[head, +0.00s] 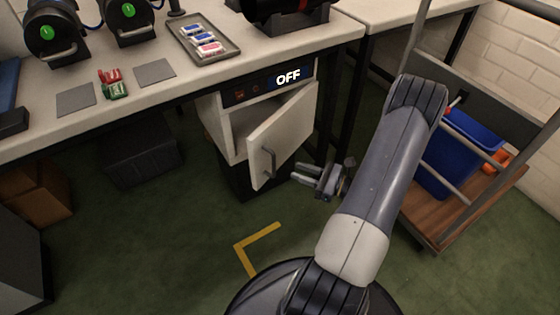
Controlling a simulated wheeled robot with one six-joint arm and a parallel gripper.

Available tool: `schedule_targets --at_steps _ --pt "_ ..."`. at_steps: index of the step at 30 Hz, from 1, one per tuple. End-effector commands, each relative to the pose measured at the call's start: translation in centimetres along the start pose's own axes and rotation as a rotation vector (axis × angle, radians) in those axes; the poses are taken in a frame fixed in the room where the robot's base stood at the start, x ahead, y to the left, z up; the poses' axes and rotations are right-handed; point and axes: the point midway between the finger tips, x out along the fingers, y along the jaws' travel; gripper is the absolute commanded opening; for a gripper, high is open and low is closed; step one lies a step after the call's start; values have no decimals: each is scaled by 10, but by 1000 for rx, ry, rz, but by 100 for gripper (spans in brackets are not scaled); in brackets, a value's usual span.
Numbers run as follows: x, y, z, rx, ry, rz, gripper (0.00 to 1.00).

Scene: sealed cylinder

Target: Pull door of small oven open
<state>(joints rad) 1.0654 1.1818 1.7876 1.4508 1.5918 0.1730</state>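The small oven (228,110) is a pale box under the workbench, with a dark panel (288,77) on its upper front that reads OFF. Its door (292,127) is swung partly open, leaving a gap on the left that shows a bit of the inside. A grey bar handle (268,162) is on the door's left edge. My gripper (298,176) is just right of and below the handle, with its two fingers pointing left toward it. The fingers are spread apart with nothing between them, and they look apart from the handle.
The workbench (345,27) above holds a tray (228,47), black machines with green lights (47,32), and red and green clips (113,84). A cart (430,215) with a blue bin (462,150) stands at right. Open green floor (180,240) lies front left, with a yellow corner mark (257,236).

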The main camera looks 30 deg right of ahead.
Motion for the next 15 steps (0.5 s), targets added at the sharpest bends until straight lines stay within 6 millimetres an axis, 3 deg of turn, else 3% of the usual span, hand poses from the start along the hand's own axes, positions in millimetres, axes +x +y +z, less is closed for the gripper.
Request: schedule_targets --at_steps 9,15 --pt "56 1 -2 -1 1 4 27" --pt "81 0 -1 0 0 2 27"
